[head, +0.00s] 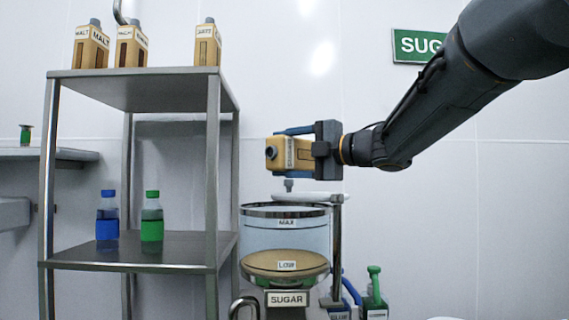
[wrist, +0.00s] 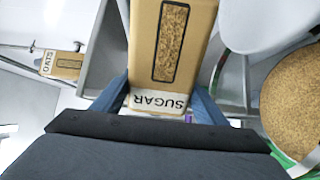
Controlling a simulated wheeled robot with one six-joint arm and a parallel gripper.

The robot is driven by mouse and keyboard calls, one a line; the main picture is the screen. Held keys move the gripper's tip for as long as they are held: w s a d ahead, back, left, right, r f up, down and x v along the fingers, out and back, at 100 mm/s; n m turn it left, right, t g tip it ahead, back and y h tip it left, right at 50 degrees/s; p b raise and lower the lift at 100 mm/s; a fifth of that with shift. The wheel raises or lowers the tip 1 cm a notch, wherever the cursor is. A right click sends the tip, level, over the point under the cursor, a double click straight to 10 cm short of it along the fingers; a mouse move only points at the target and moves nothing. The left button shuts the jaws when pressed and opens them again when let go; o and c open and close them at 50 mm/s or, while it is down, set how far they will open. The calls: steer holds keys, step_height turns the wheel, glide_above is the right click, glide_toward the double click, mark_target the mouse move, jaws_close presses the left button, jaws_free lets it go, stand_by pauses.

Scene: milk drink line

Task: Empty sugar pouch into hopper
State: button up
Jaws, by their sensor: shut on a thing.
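The sugar pouch (head: 281,154) is a tan pack with a dark window. My gripper (head: 292,153) is shut on it and holds it on its side, its round spout end facing left, above the hopper. In the wrist view the pouch (wrist: 172,50) sits between my blue fingers (wrist: 158,98), with its SUGAR label readable. The hopper's grains also show at the right of the wrist view (wrist: 292,98). No grains are seen falling from the pouch.
A round pale lid (head: 300,197) on a post is at the hopper's top. A steel shelf (head: 140,80) at left bears several tan pouches on top and blue and green bottles below. A green-capped container (head: 374,295) stands right of the hopper.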

steer(key=n+b, duration=0.1)
steer(key=b, duration=0.1)
steer(key=f+n+b, duration=0.1)
steer(key=n+b, duration=0.2)
steer(key=b, duration=0.1)
steer(key=shift+f+n, duration=0.3)
steer(key=n+b, duration=0.2)
steer(key=b, duration=0.1)
steer(key=shift+f+b, duration=0.3)
steer(key=shift+n+h, duration=0.3)
stand_by(1.2)
steer(key=shift+r+p, duration=0.1)
steer(key=shift+p, duration=0.25)
